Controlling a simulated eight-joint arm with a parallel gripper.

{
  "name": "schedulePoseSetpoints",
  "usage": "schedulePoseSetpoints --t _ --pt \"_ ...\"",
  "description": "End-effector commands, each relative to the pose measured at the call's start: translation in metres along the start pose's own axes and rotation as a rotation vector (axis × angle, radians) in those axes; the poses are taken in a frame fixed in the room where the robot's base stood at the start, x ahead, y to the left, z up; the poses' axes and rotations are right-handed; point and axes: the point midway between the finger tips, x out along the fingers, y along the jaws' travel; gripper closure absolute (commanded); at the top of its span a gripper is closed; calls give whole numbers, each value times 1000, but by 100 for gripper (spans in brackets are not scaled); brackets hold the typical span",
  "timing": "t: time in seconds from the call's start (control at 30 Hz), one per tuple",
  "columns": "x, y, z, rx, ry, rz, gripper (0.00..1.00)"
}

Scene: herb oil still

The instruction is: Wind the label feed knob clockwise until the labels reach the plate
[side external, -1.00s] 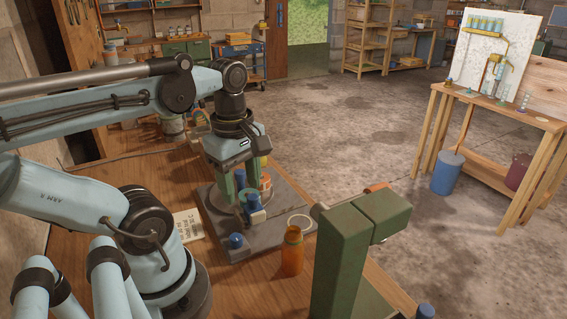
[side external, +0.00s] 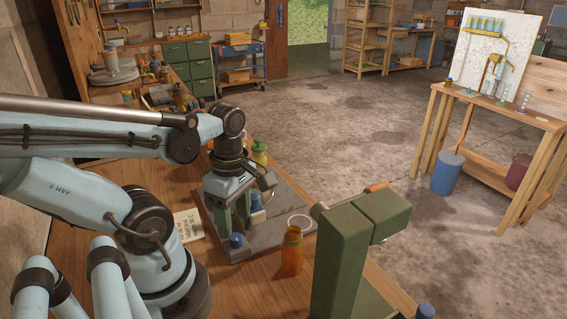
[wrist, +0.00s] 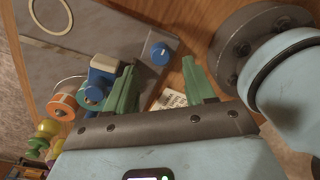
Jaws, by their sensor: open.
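A blue knob (wrist: 161,54) with a pale mark on top sits near the edge of a grey base plate (wrist: 110,22). The knob also shows in the side view (side external: 236,241), just in front of my gripper (side external: 232,218). In the wrist view my gripper (wrist: 162,75) is open, its two green fingers spread. The knob appears between and a little beyond the fingertips, with nothing held. An orange spool (wrist: 66,103) and a blue-and-white block (wrist: 102,78) stand beside the left finger. I cannot make out the labels themselves.
A pale ring (side external: 299,222) lies on the right of the base plate. An orange bottle (side external: 292,251) and a green post (side external: 356,255) stand nearby. A printed sheet (side external: 188,225) lies left of the plate. A yellow-and-green bottle (side external: 259,153) stands behind my wrist.

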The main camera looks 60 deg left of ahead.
Motion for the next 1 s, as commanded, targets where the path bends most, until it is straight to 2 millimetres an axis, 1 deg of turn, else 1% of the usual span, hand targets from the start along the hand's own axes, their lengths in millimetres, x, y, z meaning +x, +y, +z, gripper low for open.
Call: schedulePoseSetpoints --t 0.2,0.5,0.7,1.0 --pt "20 0 0 1 0 0 46" --pt "37 0 0 1 0 0 46" --pt "42 0 0 1 0 0 46" --pt "43 0 0 0 0 0 46"
